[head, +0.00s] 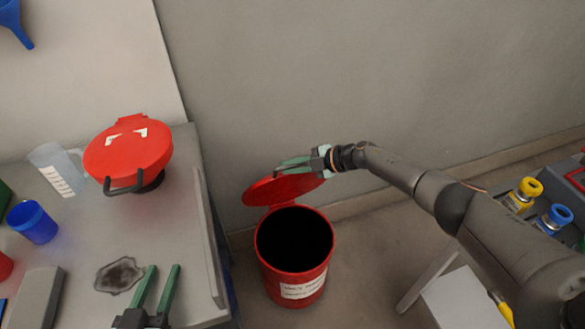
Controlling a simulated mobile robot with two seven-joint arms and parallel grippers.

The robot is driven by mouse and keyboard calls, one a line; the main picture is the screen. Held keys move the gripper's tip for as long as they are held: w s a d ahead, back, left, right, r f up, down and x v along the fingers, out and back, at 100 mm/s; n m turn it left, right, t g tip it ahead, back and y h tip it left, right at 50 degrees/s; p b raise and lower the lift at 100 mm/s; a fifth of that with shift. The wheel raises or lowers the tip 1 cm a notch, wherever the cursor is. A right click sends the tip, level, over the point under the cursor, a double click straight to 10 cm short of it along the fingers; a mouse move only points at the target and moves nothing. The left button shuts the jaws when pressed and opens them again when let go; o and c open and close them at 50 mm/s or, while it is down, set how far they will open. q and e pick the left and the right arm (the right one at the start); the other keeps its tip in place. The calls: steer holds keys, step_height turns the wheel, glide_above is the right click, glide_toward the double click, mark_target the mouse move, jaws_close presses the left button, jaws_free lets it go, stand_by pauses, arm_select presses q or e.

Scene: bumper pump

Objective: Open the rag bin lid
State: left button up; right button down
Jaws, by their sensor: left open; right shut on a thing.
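The red rag bin (316,269) stands on the floor right of the bench, with a white label on its front. Its mouth is uncovered and the inside is dark. The red lid (262,191) is tilted up at the back of the bin. My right gripper (283,166) is at the lid's upper edge, shut on the lid; its fingers partly cover the lid. My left gripper (163,283) is open and empty over the front of the bench, away from the bin.
The grey bench (185,215) holds a red round-topped object with a black handle (127,155), a clear jug (55,170), a blue cup (33,222) and a dark stain (119,275). A wall rises behind the bin.

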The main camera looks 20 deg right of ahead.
steer(key=shift+w, duration=0.1)
steer(key=c, duration=0.8)
jaws_free()
steer(key=shift+c, duration=0.2)
steer(key=shift+d, duration=0.1)
steer(key=p+v, duration=0.4)
steer(key=v, duration=0.9)
steer(key=shift+s+a, duration=0.2)
steer(key=shift+s, duration=0.05)
steer(key=shift+r, duration=0.1)
